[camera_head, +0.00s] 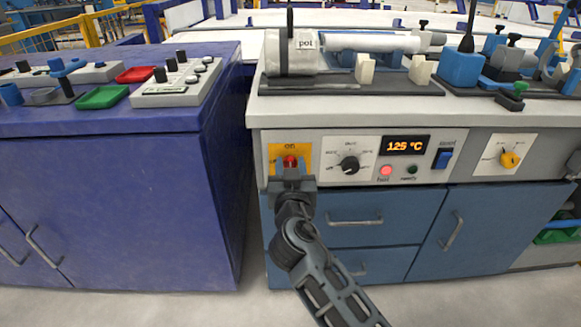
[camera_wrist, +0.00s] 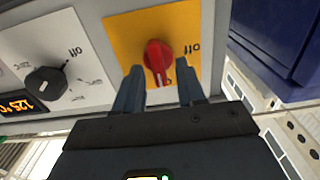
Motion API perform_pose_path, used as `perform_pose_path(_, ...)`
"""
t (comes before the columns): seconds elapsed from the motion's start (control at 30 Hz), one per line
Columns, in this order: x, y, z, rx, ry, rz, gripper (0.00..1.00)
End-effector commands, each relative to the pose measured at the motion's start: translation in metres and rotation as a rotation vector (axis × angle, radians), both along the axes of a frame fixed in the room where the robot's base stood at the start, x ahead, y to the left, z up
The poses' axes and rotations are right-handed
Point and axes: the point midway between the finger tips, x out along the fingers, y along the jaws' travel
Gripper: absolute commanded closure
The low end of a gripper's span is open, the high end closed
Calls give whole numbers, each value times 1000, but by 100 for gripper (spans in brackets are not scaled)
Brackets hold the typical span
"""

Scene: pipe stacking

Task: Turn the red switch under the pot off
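The red switch (camera_head: 290,162) is a rotary knob on a yellow plate (camera_head: 273,151) on the front of the white bench, below the cylinder labelled "pot" (camera_head: 285,57). The word "on" shows above it in the head view. In the wrist view the red switch (camera_wrist: 158,57) has a pale mark on its lower end, and an "off" label is at its right. My gripper (camera_wrist: 158,69) is open, with one finger on each side of the red switch. I cannot tell whether the fingers touch it. In the head view my gripper (camera_head: 290,178) covers the plate's lower part.
Right of the switch are a black dial (camera_head: 349,165), a "125 °C" display (camera_head: 405,146), a lit red lamp (camera_head: 386,171), a blue rocker switch (camera_head: 442,158) and a yellow knob (camera_head: 510,159). A purple cabinet (camera_head: 110,205) stands left across a narrow gap. Blue drawers (camera_head: 340,235) are below.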

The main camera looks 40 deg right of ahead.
Motion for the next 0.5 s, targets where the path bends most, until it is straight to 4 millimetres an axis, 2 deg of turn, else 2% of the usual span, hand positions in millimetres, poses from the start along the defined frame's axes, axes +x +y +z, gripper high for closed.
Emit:
perform_pose_path(0.13,0,0,0,0,0,0,61)
perform_pose_path(0.5,0,0,0,0,0,0,96)
